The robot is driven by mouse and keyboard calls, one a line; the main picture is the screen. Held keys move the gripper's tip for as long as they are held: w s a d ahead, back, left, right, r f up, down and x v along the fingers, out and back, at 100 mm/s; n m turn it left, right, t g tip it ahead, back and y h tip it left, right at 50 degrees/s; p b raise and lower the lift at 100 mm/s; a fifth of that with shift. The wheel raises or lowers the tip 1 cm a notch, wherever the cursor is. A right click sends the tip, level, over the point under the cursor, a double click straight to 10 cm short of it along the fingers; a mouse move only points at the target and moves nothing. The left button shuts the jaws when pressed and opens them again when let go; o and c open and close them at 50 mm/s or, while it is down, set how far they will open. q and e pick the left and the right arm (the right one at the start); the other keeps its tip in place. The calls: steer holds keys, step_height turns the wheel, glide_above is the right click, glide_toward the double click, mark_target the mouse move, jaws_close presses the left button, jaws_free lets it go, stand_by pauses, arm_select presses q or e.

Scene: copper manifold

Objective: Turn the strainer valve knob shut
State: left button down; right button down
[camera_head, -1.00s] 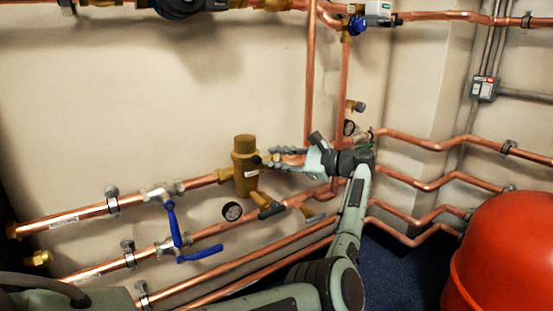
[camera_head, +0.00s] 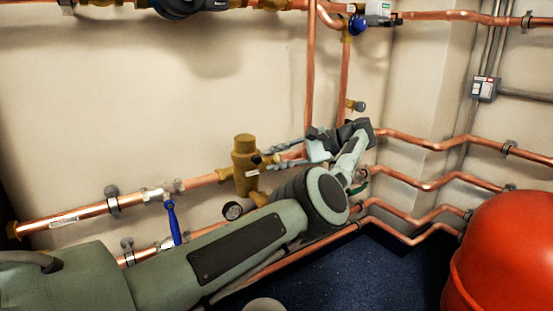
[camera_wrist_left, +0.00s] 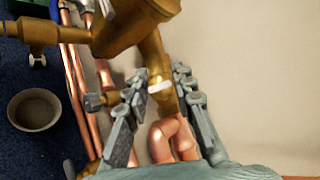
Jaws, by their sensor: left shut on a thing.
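The brass strainer (camera_head: 245,160) sits on the upper copper pipe, left of my left gripper (camera_head: 268,157) in the head view. In the left wrist view its brass body (camera_wrist_left: 125,22) is at the top. My left gripper (camera_wrist_left: 160,78) has its fingers on either side of a brass part with a white band (camera_wrist_left: 160,87), and is shut on it. My right gripper is not in view.
Copper pipes (camera_head: 430,143) run along the wall. A red tank (camera_head: 510,250) stands at right. A round bucket (camera_wrist_left: 35,110) stands on the blue floor.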

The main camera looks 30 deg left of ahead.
mark_target(276, 155)
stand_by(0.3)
arm_select(q)
steer(key=c, duration=1.3)
jaws_free()
steer(key=shift+o, duration=0.2)
steer(key=shift+r, duration=0.1)
step_height(276, 155, up, 10)
steer(key=shift+f, duration=0.1)
